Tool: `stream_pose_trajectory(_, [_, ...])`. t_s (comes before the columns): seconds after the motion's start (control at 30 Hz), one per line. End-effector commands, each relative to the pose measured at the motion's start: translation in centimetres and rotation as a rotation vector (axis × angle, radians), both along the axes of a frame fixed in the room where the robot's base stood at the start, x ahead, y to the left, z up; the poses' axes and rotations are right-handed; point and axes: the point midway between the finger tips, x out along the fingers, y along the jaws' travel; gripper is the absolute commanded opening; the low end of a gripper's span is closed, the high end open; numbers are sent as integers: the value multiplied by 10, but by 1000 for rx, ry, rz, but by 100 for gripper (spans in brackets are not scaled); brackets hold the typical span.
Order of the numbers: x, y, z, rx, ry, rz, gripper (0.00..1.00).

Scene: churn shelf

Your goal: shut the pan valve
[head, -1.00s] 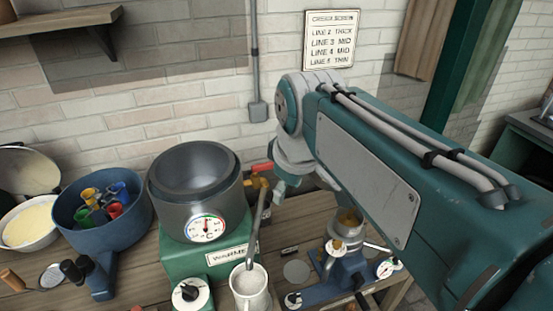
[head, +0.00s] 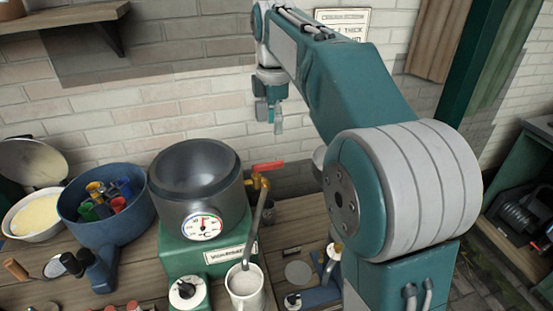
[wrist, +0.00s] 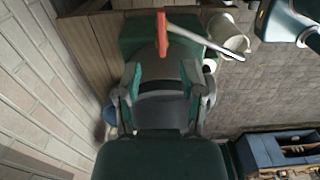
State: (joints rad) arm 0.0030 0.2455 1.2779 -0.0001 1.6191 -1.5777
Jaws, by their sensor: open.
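The pan (head: 195,185) is a grey round pot on a green warmer, with a temperature dial on its front. The pan valve is a brass tap at its right side with a red lever (head: 268,167), lying about level and pointing right in the head view. A grey spout runs from it down to a white jug (head: 245,287). My gripper (head: 271,118) hangs open and empty above the valve, apart from the lever. In the wrist view the red lever (wrist: 161,35) shows beyond my open fingers (wrist: 162,72). Flow in the spout cannot be seen.
A blue bowl (head: 75,207) of coloured cups stands left of the pan. A knob (head: 185,290) is in front of the warmer. A blue fixture (head: 320,296) stands right of the jug, partly hidden by my arm. The brick wall (head: 200,110) is close behind.

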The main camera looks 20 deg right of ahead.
Motion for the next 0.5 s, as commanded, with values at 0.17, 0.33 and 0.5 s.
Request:
stream_pose_trajectory(0.17, [-1, 0, -25, 0, 3, -1, 51])
stream_pose_trajectory(0.33, [-1, 0, -58, 0, 3, -3, 51])
stream_pose_trajectory(0.5, [-1, 0, -86, 1, 2, -3, 51])
